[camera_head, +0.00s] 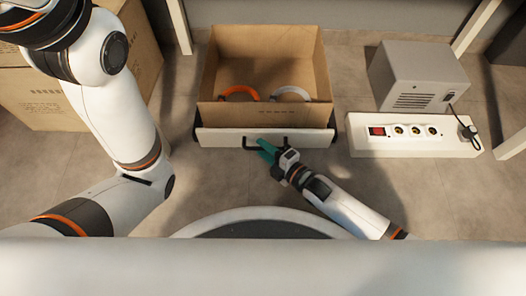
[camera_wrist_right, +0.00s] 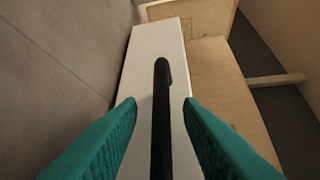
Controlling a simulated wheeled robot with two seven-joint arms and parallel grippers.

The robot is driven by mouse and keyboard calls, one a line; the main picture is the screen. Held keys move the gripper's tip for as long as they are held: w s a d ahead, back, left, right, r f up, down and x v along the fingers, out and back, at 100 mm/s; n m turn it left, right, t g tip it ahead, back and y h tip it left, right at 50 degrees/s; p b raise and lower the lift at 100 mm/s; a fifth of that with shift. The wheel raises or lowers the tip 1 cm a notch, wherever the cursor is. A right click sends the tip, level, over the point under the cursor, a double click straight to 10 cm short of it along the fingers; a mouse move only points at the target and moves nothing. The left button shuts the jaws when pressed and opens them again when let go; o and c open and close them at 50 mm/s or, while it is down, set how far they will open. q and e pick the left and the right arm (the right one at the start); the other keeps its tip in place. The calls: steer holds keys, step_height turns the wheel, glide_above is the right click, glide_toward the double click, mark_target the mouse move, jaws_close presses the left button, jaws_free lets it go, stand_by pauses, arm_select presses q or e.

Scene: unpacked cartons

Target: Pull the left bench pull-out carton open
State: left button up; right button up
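The pull-out carton (camera_head: 265,55) is a brown cardboard box, open at the top, with a white front panel (camera_head: 215,137) and a black bar handle (camera_head: 249,143). An orange ring (camera_head: 240,91) and a pale ring (camera_head: 291,92) lie inside it. My right gripper (camera_head: 263,150) is at the handle with its green fingers. In the right wrist view, the black handle (camera_wrist_right: 162,110) runs between the open fingers (camera_wrist_right: 160,104), with a gap on both sides. The white panel (camera_wrist_right: 151,55) is behind it. My left arm is at the left; its gripper is out of view.
A white power strip (camera_head: 460,149) with a plugged-in cable and a grey box (camera_head: 415,75) are right of the carton. A large cardboard box (camera_head: 130,55) stands at the left, partly behind my left arm. Bare floor (camera_head: 215,175) lies in front of the panel.

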steer(key=shift+w+a, duration=0.3)
steer(key=shift+a, duration=0.05)
steer(key=shift+c, duration=0.2)
jaws_close()
